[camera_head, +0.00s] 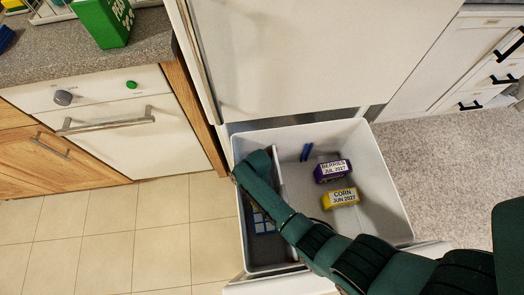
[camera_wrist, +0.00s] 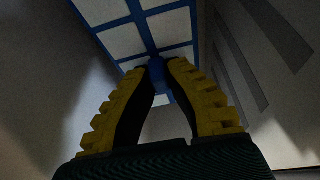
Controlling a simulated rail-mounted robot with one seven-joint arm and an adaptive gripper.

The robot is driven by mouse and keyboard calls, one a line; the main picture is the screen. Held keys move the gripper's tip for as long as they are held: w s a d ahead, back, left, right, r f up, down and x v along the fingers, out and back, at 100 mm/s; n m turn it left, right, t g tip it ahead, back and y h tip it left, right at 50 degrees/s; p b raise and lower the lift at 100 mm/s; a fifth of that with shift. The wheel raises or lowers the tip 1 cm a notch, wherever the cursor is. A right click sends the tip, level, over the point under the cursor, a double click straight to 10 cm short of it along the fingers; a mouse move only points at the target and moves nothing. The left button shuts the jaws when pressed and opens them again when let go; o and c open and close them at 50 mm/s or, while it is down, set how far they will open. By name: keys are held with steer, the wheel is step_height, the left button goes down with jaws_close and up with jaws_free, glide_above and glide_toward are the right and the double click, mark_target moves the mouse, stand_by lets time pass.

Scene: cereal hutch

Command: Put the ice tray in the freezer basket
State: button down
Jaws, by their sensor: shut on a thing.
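The ice tray (camera_head: 262,222) is blue with white cells and shows partly in the left compartment of the pulled-out freezer basket (camera_head: 393,190). My arm covers part of it. In the wrist view, the ice tray (camera_wrist: 140,35) fills the top middle, and my gripper (camera_wrist: 165,66) is shut on its blue edge. My fingertips are hidden under my arm in the head view. I cannot tell whether the tray rests on the basket floor.
A divider (camera_head: 277,165) separates the left compartment from the wider right one. The right compartment holds a purple berries pack (camera_head: 332,171), a yellow corn pack (camera_head: 341,198) and small blue items (camera_head: 306,151) at the back. The freezer front (camera_head: 310,50) stands behind.

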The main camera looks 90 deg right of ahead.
steer(key=shift+f, duration=0.6)
steer(key=c, duration=1.2)
jaws_free()
steer(key=shift+c, duration=0.2)
steer(key=shift+r, duration=0.1)
steer(key=shift+r, duration=0.35)
steer(key=p+v, duration=0.6)
steer(key=v, duration=0.6)
steer(key=shift+r, duration=0.25)
steer(key=shift+a, duration=0.1)
